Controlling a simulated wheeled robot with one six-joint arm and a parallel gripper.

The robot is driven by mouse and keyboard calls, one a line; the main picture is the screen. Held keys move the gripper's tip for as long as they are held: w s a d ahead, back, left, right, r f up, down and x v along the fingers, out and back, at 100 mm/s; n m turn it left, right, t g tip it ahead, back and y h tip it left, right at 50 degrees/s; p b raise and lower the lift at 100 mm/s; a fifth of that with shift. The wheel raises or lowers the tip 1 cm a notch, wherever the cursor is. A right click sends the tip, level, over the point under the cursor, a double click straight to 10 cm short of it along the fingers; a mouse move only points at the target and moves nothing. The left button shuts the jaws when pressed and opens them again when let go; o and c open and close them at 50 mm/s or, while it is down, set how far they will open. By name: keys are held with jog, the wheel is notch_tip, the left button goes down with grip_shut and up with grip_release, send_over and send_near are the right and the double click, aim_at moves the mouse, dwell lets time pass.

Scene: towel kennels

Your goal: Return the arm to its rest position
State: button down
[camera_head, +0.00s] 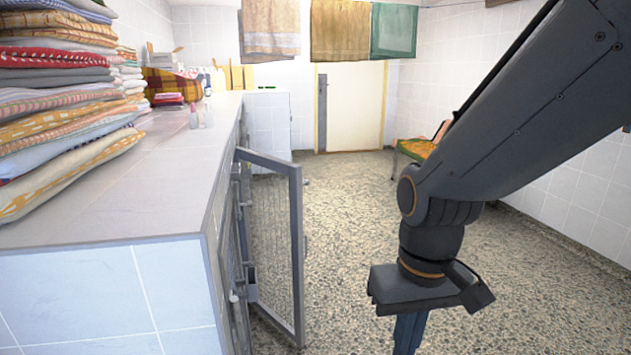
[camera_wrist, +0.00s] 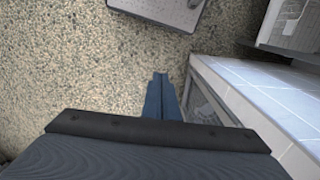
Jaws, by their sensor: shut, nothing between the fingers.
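My arm reaches in from the upper right of the head view and bends downward at its wrist. My gripper (camera_head: 408,335) points down over the speckled floor, to the right of an open mesh door. Its blue fingers are cut off by the bottom edge there. In the wrist view my gripper (camera_wrist: 162,84) shows its two fingers together, shut and empty. It hangs apart from the tiled counter side.
The open mesh kennel door (camera_head: 272,235) juts from the tiled counter (camera_head: 120,200) into the room. Stacked towels (camera_head: 60,100) stand on the counter. Towels (camera_head: 340,30) hang at the back. A chair (camera_head: 418,147) stands at right. The middle floor (camera_head: 345,200) is clear.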

jog(key=d+r+m+p, duration=0.1)
jog(key=d+r+p, duration=0.5)
jog(key=p, duration=0.4)
jog(key=shift+s+r+m, duration=0.25)
jog(key=shift+s+m, duration=0.15)
